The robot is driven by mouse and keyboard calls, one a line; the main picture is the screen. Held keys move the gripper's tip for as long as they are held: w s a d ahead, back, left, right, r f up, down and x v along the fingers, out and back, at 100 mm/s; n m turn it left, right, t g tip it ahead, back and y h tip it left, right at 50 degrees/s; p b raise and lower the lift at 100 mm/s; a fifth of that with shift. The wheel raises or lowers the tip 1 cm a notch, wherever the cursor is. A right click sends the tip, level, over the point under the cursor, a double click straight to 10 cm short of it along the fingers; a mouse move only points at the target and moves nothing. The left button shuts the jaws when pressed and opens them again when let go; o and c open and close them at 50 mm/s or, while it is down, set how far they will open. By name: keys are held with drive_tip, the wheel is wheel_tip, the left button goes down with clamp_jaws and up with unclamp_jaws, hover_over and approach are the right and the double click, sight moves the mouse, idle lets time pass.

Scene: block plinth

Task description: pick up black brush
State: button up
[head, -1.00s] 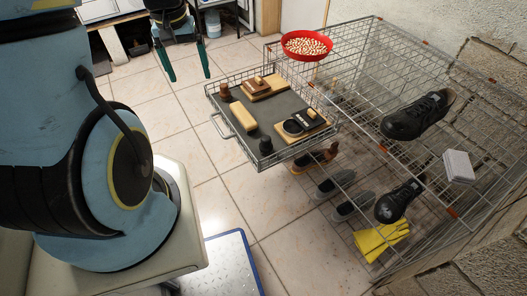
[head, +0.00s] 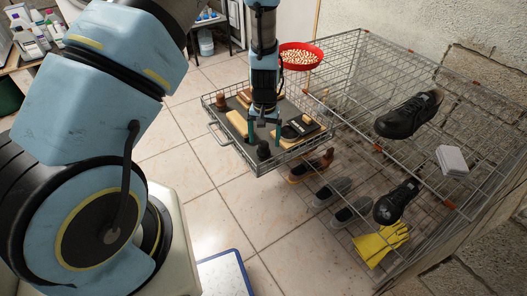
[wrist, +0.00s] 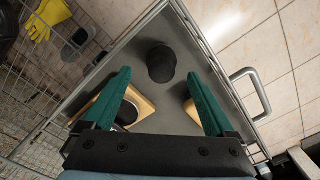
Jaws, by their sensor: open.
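The black brush, a small upright knob shape, stands in the front corner of the pulled-out wire drawer (head: 215,128). In the head view its dark top (head: 263,152) shows just below my gripper (head: 264,136). In the wrist view the brush (wrist: 161,62) stands on the grey drawer floor, between and just beyond the green fingertips of my gripper (wrist: 159,74). The fingers are apart and hold nothing. I cannot tell the exact height gap between fingertips and brush.
A wooden block with a round black tin (wrist: 127,112) lies beside the left finger, and another pale block (wrist: 192,110) is by the right finger. The drawer handle (wrist: 250,90) is at right. A red bowl (head: 300,56) and black shoes (head: 408,115) are on the wire rack.

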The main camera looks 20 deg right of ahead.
sight(264, 150)
drive_tip(key=shift+s+a+f+p, duration=0.1)
drive_tip(key=shift+f+p, duration=0.2)
drive_tip(key=shift+f, duration=1.15)
drive_tip(key=shift+a+f+p, duration=0.1)
drive_tip(key=shift+f+p, duration=0.2)
drive_tip(key=shift+f, duration=1.15)
drive_tip(key=shift+c, duration=0.3)
clamp_jaws()
drive_tip(key=shift+r, duration=0.1)
wheel_tip(264, 150, up, 10)
drive_tip(key=shift+b, duration=0.6)
drive_tip(key=c, duration=0.5)
unclamp_jaws()
drive_tip(key=c, duration=0.7)
